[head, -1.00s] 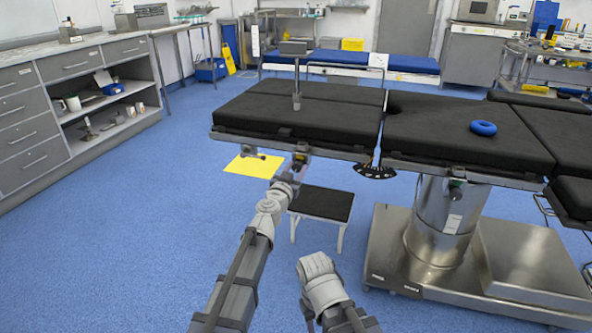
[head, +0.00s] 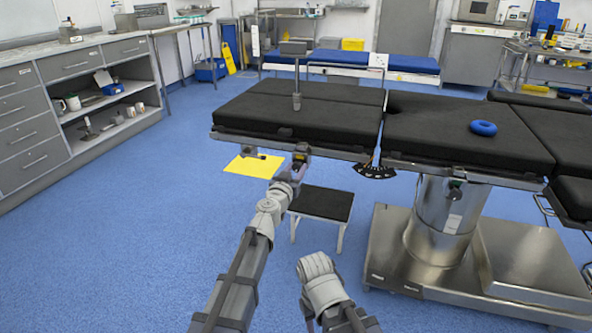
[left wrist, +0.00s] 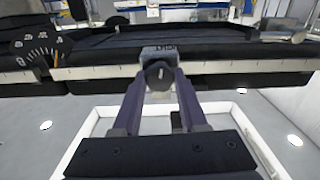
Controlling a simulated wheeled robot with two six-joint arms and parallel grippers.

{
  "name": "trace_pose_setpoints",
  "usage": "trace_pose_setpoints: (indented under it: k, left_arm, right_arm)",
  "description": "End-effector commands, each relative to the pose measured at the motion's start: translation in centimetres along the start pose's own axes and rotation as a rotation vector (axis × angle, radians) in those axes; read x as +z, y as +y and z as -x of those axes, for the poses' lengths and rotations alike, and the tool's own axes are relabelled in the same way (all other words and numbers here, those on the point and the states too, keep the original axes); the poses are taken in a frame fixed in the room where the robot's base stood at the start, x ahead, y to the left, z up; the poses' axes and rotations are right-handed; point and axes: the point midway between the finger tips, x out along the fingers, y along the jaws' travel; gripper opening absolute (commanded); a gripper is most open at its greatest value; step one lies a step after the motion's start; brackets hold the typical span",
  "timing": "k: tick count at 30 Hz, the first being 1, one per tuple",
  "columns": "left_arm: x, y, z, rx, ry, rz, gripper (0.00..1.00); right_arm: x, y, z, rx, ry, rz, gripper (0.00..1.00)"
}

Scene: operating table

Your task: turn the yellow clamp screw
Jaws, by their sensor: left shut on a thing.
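My left gripper (head: 300,162) is at the side rail of the black operating table, below the near edge of the left mattress section. In the left wrist view my left gripper (left wrist: 159,82) is shut on a dark round knob (left wrist: 158,72) with a light mark, one finger on each side. A grey block with lettering (left wrist: 158,53) sits directly behind the knob. The knob looks dark, not yellow, in this view. My right gripper is not clearly visible.
A black angle dial (head: 375,171) hangs at the rail right of my gripper. Another small rail fitting (head: 250,151) is to the left. A black-topped step stool (head: 322,203) stands below. A yellow sheet (head: 254,166) lies on the blue floor.

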Motion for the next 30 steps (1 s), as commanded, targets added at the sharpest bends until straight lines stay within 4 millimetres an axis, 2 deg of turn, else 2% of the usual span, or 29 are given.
trace_pose_setpoints:
  k: [30]
  left_arm:
    - [0.11, -0.20, 0.02, 0.001, 0.000, 0.961, 0.00]
  right_arm:
    - [-0.01, -0.01, -0.13, 0.000, 0.000, 0.000, 0.50]
